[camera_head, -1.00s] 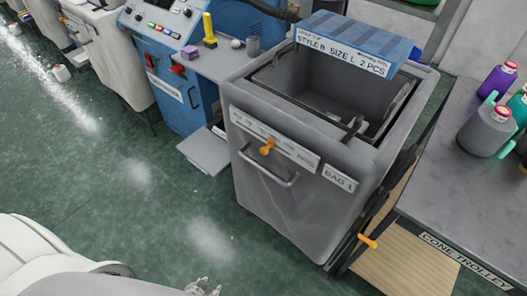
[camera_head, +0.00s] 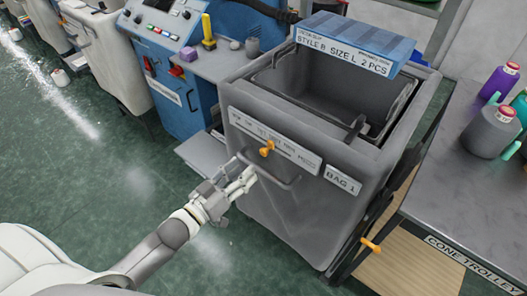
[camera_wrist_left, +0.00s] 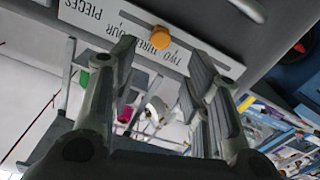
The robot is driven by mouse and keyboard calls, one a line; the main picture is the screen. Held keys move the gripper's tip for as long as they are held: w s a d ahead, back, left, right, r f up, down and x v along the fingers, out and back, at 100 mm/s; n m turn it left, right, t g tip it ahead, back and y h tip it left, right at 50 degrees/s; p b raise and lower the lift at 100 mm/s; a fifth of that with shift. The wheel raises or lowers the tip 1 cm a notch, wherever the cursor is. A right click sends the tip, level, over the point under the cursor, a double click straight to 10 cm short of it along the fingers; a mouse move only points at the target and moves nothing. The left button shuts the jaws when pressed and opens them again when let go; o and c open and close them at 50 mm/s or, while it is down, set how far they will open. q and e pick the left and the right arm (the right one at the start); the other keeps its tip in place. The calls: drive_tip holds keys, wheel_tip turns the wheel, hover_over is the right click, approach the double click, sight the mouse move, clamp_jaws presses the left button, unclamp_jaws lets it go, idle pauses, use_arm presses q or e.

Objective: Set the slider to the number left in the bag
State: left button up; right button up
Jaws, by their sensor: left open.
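The slider's orange knob (camera_head: 267,148) sits on a white number strip (camera_head: 298,154) across the front of the grey bag (camera_head: 285,215) marked BAG 1. In the left wrist view the knob (camera_wrist_left: 160,38) shows upside down near the words TWO and THREE; its exact mark is unclear. My left gripper (camera_head: 246,177) is open and empty, just below and left of the knob, in front of the grey bar handle (camera_head: 285,184). A blue folded bundle (camera_head: 352,41) labelled STYLE B SIZE L 2 PCS lies across the bag's back rim. The bag's visible inside is grey; its bottom is partly hidden.
A blue machine (camera_head: 172,70) with a control panel and a grey shelf stands left of the bag. The cone trolley (camera_head: 455,190) with cones stands close on the right. The green floor (camera_head: 90,175) at front left is clear.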

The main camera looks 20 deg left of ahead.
sight(262, 153)
use_arm(q)
drive_tip(key=p+x, duration=0.1)
drive_tip(key=x, duration=0.9)
drive_tip(key=shift+f, duration=0.15)
drive_tip(key=shift+c, duration=0.4)
clamp_jaws()
